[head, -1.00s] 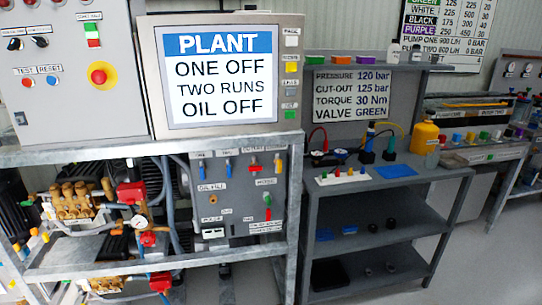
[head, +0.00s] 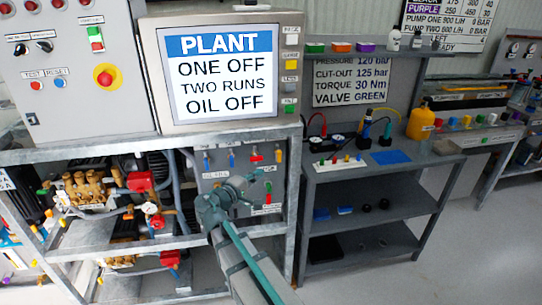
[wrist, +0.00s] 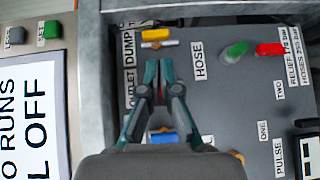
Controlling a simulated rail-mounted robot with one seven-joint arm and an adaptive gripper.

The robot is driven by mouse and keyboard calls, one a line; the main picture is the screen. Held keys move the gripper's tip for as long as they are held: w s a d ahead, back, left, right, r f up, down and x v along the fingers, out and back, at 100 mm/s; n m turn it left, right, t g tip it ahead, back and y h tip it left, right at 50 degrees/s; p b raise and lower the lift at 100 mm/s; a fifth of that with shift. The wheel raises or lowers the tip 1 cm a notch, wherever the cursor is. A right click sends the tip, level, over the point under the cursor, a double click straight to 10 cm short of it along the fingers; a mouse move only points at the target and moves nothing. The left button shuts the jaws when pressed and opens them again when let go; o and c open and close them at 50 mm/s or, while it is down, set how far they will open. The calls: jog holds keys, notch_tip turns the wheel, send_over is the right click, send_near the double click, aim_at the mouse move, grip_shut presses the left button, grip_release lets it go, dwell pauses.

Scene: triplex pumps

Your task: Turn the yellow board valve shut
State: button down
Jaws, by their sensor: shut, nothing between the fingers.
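The yellow board valve (wrist: 156,35) shows in the wrist view near the top, by the DUMP label, its handle lying across the picture. In the head view it is a small yellow spot (head: 279,155) at the board's upper right. My gripper (wrist: 158,64) is shut and empty, its fingertips pointing at the yellow handle with a small gap in the picture. Contact cannot be told. In the head view my gripper (head: 258,177) is in front of the valve board (head: 212,182) and hides part of it.
A blue valve (wrist: 163,136) is partly hidden behind my gripper. Green (wrist: 237,50) and red (wrist: 270,49) handles sit to the right in the wrist view. A red valve (head: 256,156) is left of the yellow one. The shelf post (head: 293,205) stands close right.

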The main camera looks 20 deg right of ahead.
aim_at(277, 152)
jog(key=shift+n+t, duration=0.4)
jog(key=shift+t, duration=0.2)
jog(key=x, duration=0.3)
jog(key=r+p+x, duration=0.1)
jog(key=x, duration=0.6)
jog(key=shift+w+a+r+p, duration=0.2)
jog(key=shift+w+p, duration=0.2)
jog(key=shift+w, duration=0.05)
jog(key=shift+a+r, duration=0.15)
